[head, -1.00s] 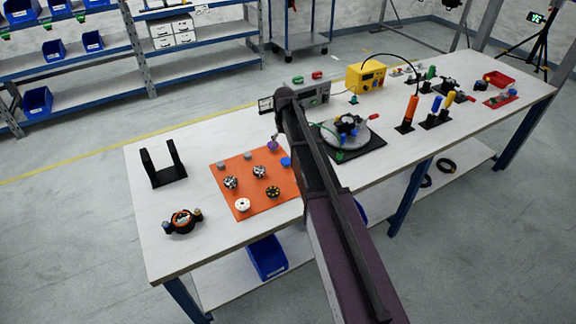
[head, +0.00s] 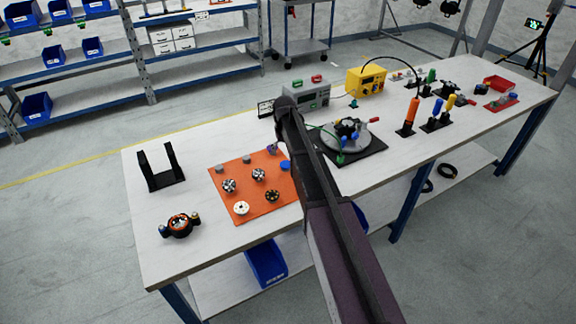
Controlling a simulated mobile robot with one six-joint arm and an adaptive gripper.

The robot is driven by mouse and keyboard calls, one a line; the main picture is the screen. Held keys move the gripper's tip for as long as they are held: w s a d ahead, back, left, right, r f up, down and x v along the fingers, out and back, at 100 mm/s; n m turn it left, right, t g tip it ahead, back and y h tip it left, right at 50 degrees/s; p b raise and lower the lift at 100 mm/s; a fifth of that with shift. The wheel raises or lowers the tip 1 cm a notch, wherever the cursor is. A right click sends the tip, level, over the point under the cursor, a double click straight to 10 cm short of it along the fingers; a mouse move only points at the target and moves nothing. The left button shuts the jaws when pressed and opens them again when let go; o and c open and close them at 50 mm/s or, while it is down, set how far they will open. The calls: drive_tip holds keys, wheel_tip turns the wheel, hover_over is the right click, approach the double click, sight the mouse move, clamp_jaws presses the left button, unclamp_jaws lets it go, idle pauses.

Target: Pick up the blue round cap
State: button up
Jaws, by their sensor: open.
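The blue round cap (head: 285,165) lies on the orange mat (head: 222,198), near the mat's right side. In the head view it is just left of my dark arm, and nothing visible touches it. My arm crosses the picture from the bottom up to the back of the table and covers the mat's right edge. My gripper cannot be made out; it is hidden behind or beyond my arm link.
Grey caps (head: 246,158), a purple part (head: 271,148), dark-and-silver parts (head: 258,174) and a white disc (head: 241,208) share the mat. A black bracket (head: 160,180) and a round black fixture (head: 179,225) stand left. A turntable (head: 343,135) stands right of my arm.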

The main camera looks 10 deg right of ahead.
sight(286, 164)
drive_tip(key=shift+s+d+f+b, duration=0.1)
drive_tip(key=shift+f+b, duration=2.1)
drive_tip(key=shift+f, duration=0.2)
drive_tip(key=shift+f, duration=0.25)
drive_tip(key=c, duration=0.8)
